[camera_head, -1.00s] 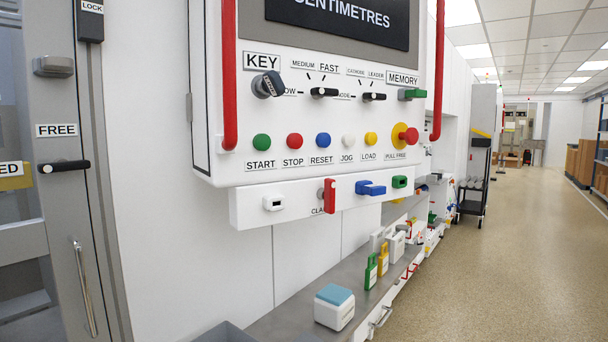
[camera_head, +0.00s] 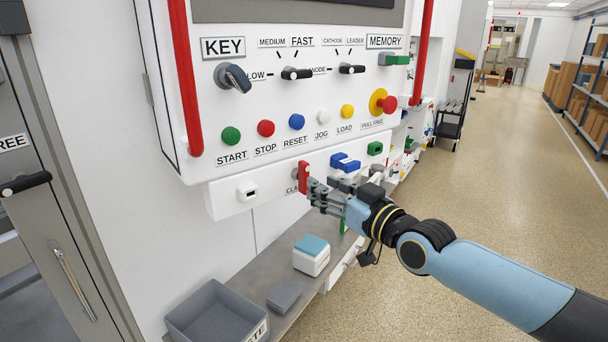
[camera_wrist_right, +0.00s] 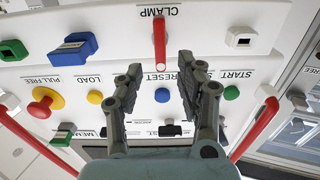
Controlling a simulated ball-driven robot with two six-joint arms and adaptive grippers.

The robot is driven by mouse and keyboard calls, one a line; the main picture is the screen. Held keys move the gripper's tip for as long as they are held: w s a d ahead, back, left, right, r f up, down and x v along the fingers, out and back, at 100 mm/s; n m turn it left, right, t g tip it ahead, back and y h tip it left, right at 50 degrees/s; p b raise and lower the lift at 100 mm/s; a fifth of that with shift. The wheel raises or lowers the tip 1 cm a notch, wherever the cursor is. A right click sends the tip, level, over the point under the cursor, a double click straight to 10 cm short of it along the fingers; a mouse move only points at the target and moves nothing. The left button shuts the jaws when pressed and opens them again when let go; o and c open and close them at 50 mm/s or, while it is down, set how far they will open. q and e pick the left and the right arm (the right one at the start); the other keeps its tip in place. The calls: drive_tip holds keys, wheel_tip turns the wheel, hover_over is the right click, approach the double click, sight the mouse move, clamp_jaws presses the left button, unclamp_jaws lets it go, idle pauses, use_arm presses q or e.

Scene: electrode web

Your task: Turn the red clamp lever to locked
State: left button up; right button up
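The red clamp lever (camera_head: 304,177) stands upright on the white lower strip of the panel, above a partly covered CLAMP label. In the right wrist view, which is upside down, the lever (camera_wrist_right: 160,42) points away from that label. My right gripper (camera_head: 318,195) is just right of the lever in the head view. In the wrist view its fingers (camera_wrist_right: 161,64) are open, one on each side of the lever's free end, with gaps on both sides. I cannot tell how far the fingertips reach along its depth. My left gripper is not in view.
A blue handle (camera_head: 345,163) and a green socket (camera_head: 375,148) sit right of the lever, a white socket (camera_head: 248,194) left. Coloured buttons such as the blue RESET (camera_head: 297,122) are above. A grey bin (camera_head: 215,312) and white box (camera_head: 311,256) are below.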

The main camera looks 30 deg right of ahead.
sight(305, 194)
drive_tip(key=w+b, duration=0.1)
drive_tip(key=w, duration=0.1)
drive_tip(key=w+b, duration=0.4)
drive_tip(key=shift+a+f, duration=0.15)
drive_tip(key=shift+f, duration=0.15)
drive_tip(key=shift+w+r, duration=0.2)
drive_tip(key=shift+w, duration=0.3)
drive_tip(key=shift+c, duration=0.5)
clamp_jaws()
